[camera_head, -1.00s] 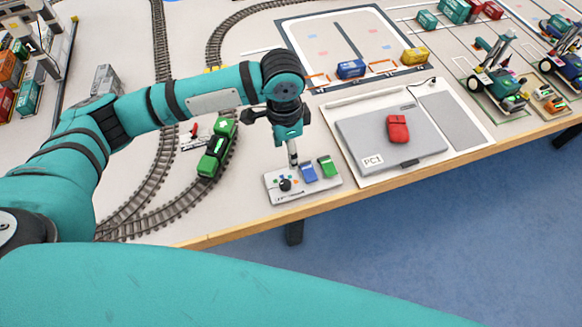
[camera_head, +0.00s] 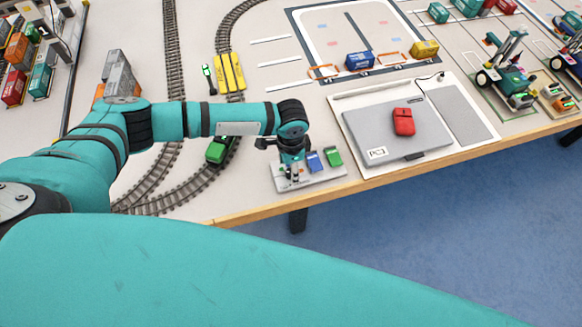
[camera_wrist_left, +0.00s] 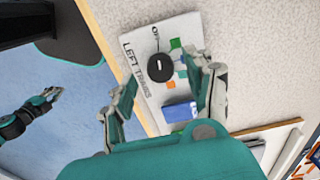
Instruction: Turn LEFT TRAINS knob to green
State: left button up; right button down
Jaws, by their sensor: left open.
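The LEFT TRAINS panel (camera_wrist_left: 139,35) is a pale plate near the table's front edge; it also shows in the head view (camera_head: 326,178). Its round black knob (camera_wrist_left: 160,67) has a white mark that looks turned towards the OFF label. In the head view the left gripper (camera_head: 291,178) hides the knob. My right gripper (camera_wrist_left: 52,94) is small over the floor.
A blue block (camera_head: 315,161) and a green block (camera_head: 333,156) sit at the panel's right side. A grey PC1 board (camera_head: 390,132) with a red piece (camera_head: 403,122) lies to the right. A green locomotive (camera_head: 217,150) stands on track left of the panel.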

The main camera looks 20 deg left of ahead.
pick_arm(q)
jog(key=shift+f, duration=0.9)
jog(key=shift+c, duration=0.2)
grip_shut()
